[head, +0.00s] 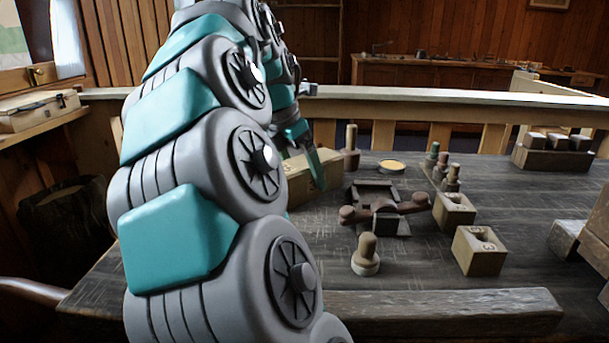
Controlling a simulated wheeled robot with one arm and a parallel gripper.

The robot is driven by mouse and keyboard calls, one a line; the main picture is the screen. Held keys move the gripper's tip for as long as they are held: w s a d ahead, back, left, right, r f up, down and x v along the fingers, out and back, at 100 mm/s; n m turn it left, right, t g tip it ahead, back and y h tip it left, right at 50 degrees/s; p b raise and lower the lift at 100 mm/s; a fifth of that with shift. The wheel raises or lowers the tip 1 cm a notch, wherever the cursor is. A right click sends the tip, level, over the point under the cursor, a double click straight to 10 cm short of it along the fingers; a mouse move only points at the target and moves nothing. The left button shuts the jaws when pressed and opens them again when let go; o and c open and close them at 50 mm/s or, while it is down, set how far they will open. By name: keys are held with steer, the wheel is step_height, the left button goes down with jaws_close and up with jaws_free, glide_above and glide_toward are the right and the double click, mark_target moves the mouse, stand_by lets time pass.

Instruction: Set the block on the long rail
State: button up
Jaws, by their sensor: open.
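My gripper (312,160) is open, mostly behind my own arm, with one teal finger showing. It points down at a pale wooden block (318,178), partly hidden by my arm; I cannot tell whether they touch. Two smaller wooden blocks with marked tops stand to the right, one nearer (479,255) and one farther (455,212). A long dark wooden rail (450,314) lies along the table's near edge. A long pale rail (420,108) also runs across behind the table. I cannot tell which block or rail the task means.
On the dark table (405,275), a square dark frame (376,192) has a spindle-like piece (385,210) across its front. Turned pegs (366,255) stand around it. A box of blocks (552,158) is at the back right. My arm hides the table's left part.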

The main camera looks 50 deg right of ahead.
steer(key=shift+d+f, duration=0.25)
steer(key=shift+f, duration=0.2)
steer(key=shift+c, duration=0.4)
jaws_close()
steer(key=shift+r, duration=0.2)
steer(key=shift+r, duration=1.45)
steer(key=shift+w+a+r+b, duration=0.1)
steer(key=shift+a+r+b, duration=0.05)
steer(key=shift+a+b, duration=0.2)
steer(key=a, duration=0.5)
steer(key=w+a+b, duration=0.1)
steer(key=a, duration=1.1)
steer(key=shift+w+a+b, duration=0.15)
steer(key=shift+w+b, duration=0.15)
